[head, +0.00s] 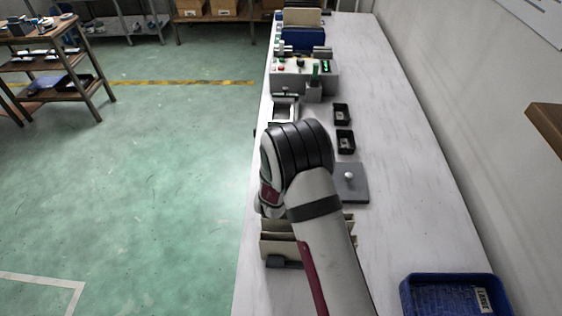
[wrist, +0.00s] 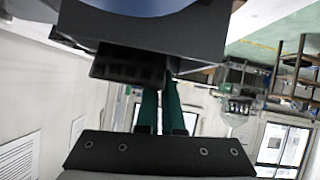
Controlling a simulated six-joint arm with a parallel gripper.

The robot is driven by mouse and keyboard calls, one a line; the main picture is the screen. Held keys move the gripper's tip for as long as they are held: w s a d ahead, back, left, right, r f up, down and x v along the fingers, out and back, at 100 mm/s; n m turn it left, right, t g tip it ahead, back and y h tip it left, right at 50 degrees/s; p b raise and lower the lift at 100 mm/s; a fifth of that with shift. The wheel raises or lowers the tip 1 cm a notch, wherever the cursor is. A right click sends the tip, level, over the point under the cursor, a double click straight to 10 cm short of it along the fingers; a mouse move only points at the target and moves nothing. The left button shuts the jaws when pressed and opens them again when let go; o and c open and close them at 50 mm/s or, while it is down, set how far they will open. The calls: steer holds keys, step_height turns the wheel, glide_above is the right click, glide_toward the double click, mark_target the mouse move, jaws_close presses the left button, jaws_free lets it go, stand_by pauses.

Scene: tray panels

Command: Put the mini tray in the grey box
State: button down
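No thing is readable as the mini tray; two small black trays with pale labels, one farther (head: 341,114) and one nearer (head: 345,141), lie on the white bench, and their labels are too small to read. My gripper (wrist: 165,84) shows in the wrist view as two green fingers side by side. Their tips meet a dark slotted piece (wrist: 128,68) below a large dark block (wrist: 150,35). Whether they grip it is unclear. My arm hides the gripper in the head view.
A machine with buttons (head: 300,75) stands farther along the bench (head: 415,150). A grey plate with a white knob (head: 352,188) lies right of my arm. Beige panels (head: 277,246) stand partly behind it. A blue bin (head: 455,282) is at the front right. The bench's right side is clear.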

steer(key=c, duration=1)
jaws_free()
steer(key=shift+r, duration=4)
steer(key=s+d+r+m+g, duration=0.2)
steer(key=s+d+r+g, duration=0.1)
steer(key=s, duration=1)
steer(key=s+d+r+m+g+y, duration=0.1)
steer(key=s+g, duration=0.4)
steer(key=s, duration=0.9)
steer(key=s+d+r+m+g+y, duration=0.1)
steer(key=s+d+r+m+g, duration=0.2)
steer(key=s, duration=1.1)
steer(key=shift+s+d+r+g, duration=0.1)
steer(key=shift+d+r+g, duration=0.6)
steer(key=shift+d+r, duration=0.25)
